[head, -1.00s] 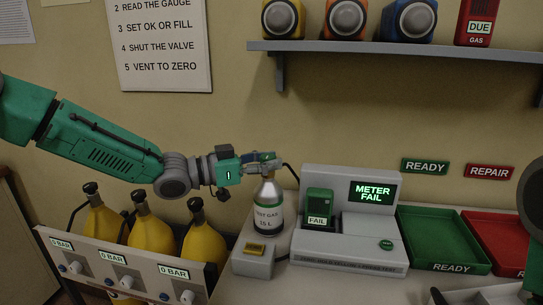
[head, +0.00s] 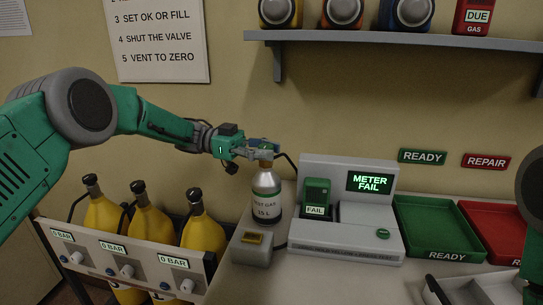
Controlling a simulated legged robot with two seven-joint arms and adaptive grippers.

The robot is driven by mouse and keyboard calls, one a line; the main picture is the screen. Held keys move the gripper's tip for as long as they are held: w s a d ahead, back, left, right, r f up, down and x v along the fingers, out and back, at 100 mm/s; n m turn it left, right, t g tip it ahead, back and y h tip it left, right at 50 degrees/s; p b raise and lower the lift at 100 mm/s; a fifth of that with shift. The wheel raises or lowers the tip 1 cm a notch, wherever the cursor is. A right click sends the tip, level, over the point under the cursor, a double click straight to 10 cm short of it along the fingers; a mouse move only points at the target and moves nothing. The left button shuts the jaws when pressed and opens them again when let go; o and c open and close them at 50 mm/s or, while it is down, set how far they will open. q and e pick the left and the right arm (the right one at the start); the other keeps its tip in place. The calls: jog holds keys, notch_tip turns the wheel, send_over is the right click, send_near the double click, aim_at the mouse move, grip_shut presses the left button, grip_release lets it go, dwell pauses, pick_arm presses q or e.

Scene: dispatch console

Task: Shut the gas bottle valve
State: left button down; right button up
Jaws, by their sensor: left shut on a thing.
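The test gas bottle (head: 267,194), a silver cylinder with a label, stands upright on the counter left of the meter station. My left gripper (head: 262,149) is at the bottle's top, shut on the valve, which its fingers mostly hide. A dark hose runs from the valve area toward the station. My right gripper is not clearly in view; only a dark rounded arm part shows at the right edge.
The meter station (head: 345,235) reads METER FAIL and holds a green meter (head: 316,193) showing FAIL. Green (head: 440,248) and red (head: 497,232) trays lie to the right. Yellow cylinders (head: 150,228) stand in a rack at left. A shelf (head: 420,42) hangs above.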

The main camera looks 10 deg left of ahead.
pick_arm(q)
jog(key=shift+w+a+r, duration=0.15)
jog(key=shift+a+r, duration=0.05)
jog(key=shift+a, duration=0.05)
dwell(0.3)
jog(key=c, duration=1.2)
grip_release()
jog(key=shift+a, duration=0.1)
jog(key=shift+o, duration=0.3)
jog(key=shift+a+f, duration=0.1)
jog(key=shift+f, duration=0.05)
jog(key=shift+a+g, duration=0.25)
jog(key=shift+g, duration=0.05)
jog(key=v, duration=0.7)
jog(key=shift+w, duration=0.2)
